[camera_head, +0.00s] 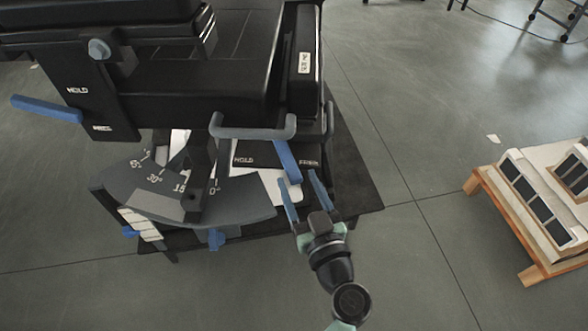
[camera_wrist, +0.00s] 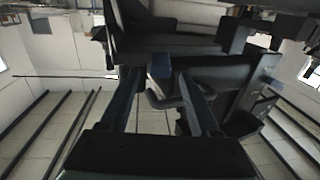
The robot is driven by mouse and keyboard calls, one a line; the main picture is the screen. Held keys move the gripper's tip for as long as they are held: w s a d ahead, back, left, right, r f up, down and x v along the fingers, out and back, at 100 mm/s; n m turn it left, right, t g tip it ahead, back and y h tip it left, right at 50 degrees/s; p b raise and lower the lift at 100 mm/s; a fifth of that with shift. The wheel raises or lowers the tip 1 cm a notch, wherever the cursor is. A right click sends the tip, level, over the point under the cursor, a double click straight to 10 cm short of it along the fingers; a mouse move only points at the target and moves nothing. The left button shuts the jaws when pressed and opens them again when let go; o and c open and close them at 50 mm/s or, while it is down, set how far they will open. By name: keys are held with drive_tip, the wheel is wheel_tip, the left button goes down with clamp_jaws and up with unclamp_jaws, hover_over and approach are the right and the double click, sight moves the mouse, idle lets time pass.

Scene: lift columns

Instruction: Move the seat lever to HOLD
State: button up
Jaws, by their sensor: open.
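A short blue lever (camera_head: 287,160) hangs below the seat (camera_head: 200,75) on a dark plate (camera_head: 265,155). The plate reads HOLD at its left and has a small, hard-to-read word at its right. The lever slants down toward the right-hand word. A second blue lever (camera_head: 47,109) sticks out at the left beside another HOLD label.
A grey bar handle (camera_head: 252,132) runs just above the lever. A grey angle scale (camera_head: 180,195) with blue knobs stands left of my gripper. A wooden pallet with pale boxes (camera_head: 540,210) is at the right. The floor between is clear.

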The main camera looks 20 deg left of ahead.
sight(286, 157)
drive_tip(key=shift+x, duration=1.85)
clamp_jaws()
drive_tip(key=shift+d, duration=0.1)
